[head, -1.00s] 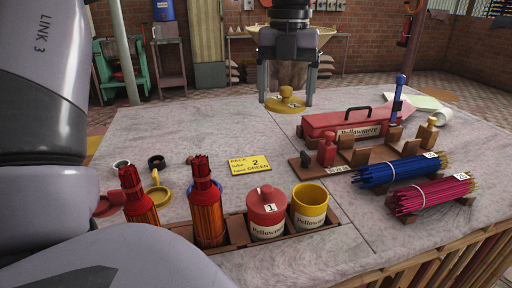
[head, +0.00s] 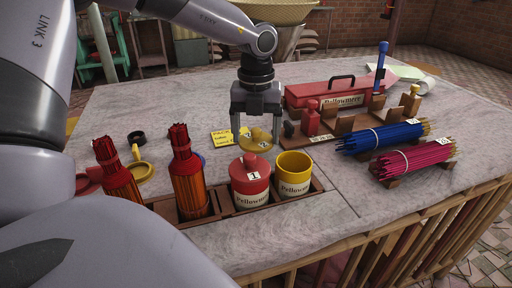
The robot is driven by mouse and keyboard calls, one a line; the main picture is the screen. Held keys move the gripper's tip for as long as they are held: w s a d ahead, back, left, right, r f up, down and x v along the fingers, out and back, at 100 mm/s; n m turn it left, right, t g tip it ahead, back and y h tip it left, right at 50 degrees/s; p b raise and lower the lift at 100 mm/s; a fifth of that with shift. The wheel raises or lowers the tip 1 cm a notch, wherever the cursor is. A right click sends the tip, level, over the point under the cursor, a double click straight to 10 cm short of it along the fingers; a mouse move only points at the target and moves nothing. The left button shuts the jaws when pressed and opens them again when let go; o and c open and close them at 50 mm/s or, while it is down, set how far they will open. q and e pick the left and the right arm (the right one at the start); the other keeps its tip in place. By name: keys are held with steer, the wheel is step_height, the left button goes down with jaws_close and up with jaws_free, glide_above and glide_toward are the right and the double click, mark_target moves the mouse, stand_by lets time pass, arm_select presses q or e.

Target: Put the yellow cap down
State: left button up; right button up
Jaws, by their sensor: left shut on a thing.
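My left gripper (head: 256,139) is shut on the yellow cap (head: 259,142), a round lid with a knob, with one finger on each side. The cap is just behind the canisters, low over the table; I cannot tell whether it touches the surface. The yellow canister (head: 294,178) stands open in the wooden rack, in front and to the right of the cap. The red canister (head: 250,190), with a red lid marked 1, stands beside it and is close in front of the cap. My right gripper is not in view.
A yellow card (head: 222,138) lies left of the gripper, partly hidden. Red stick bundles stand in orange holders (head: 187,188) at the left. A red toolbox (head: 330,92), a wooden stand (head: 345,124) and blue (head: 380,138) and pink (head: 412,160) bundles occupy the right.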

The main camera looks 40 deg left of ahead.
mark_target(256, 140)
arm_select(q)
steer(key=shift+f+b, duration=0.4)
steer(key=shift+f, duration=2)
steer(key=o, duration=0.9)
steer(key=shift+r, duration=0.15)
steer(key=shift+o, duration=0.2)
step_height(256, 140, up, 12)
steer(key=shift+r+p, duration=0.15)
steer(key=shift+p, duration=0.5)
